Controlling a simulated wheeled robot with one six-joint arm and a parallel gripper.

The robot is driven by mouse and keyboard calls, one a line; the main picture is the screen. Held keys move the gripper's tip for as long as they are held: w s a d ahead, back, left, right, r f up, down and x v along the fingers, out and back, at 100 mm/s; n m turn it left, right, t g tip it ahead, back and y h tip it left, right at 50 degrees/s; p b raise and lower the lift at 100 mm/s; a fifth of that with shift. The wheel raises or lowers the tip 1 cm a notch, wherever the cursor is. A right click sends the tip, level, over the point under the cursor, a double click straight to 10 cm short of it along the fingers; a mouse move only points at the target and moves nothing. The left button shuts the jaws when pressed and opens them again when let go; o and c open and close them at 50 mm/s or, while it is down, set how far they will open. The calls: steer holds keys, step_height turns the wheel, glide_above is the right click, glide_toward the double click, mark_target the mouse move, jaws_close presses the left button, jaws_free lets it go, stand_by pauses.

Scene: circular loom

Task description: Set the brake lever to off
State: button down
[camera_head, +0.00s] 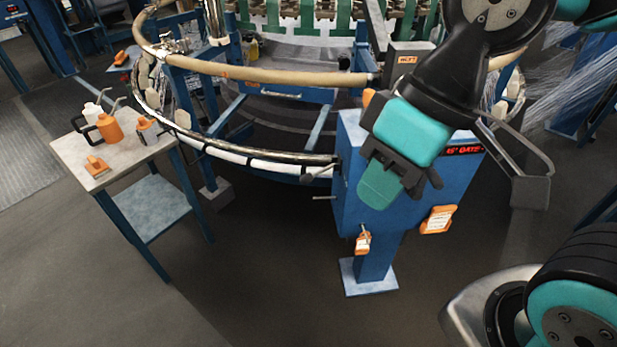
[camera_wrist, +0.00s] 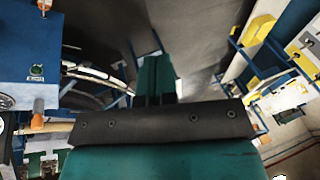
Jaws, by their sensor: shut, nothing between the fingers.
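My gripper (camera_head: 381,187) is in front of the blue control pedestal (camera_head: 350,135) in the head view, pointing down and hiding part of its front. In the wrist view its green fingers (camera_wrist: 155,80) are together, with nothing between them. A short lever with a dark knob (camera_head: 307,178) sticks out from the pedestal's left side, left of my gripper and apart from it. A thin rod (camera_head: 323,197) sticks out just below it. I cannot tell for certain which one is the brake lever, and no off marking is readable.
Orange-and-white tags (camera_head: 438,219) hang on the pedestal. The loom's curved rail (camera_head: 250,155) runs left of it. A small table (camera_head: 75,155) with an orange jug (camera_head: 109,128) stands at the left. The floor between table and pedestal is clear.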

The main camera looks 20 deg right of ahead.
steer(key=shift+w, duration=0.15)
steer(key=shift+w, duration=0.1)
steer(key=w+a+f+m+t+y+b, duration=0.15)
steer(key=w+f+m+t+b, duration=0.3)
steer(key=w+f+b, duration=0.55)
steer(key=w+a+f+m+t+y+b, duration=0.1)
steer(key=w+f+m+t+y+b, duration=0.3)
steer(key=f+b, duration=0.8)
steer(key=w+a+f+m+t+b, duration=0.2)
steer(key=w+f+m+b, duration=0.4)
steer(key=b, duration=0.9)
steer(key=w+d+f+m+t+h+b, duration=0.2)
steer(key=f+m+b, duration=0.4)
steer(key=b, duration=0.4)
steer(key=w+d+f+m+t+h+b, duration=0.2)
steer(key=w+d+f+m+t+b, duration=0.2)
steer(key=b, duration=0.6)
steer(key=w+d+f+m+t+h+b, duration=0.2)
steer(key=w+d+f+m+t+b, duration=0.1)
steer(key=d+f+m+t+b, duration=0.2)
step_height(320, 180, down, 5)
steer(key=m+t+b, duration=0.2)
steer(key=m+b, duration=0.2)
steer(key=b, duration=0.1)
steer(key=shift+w+d+r+m, duration=0.15)
steer(key=shift+w+d+m, duration=0.05)
steer(key=shift+w+m, duration=0.15)
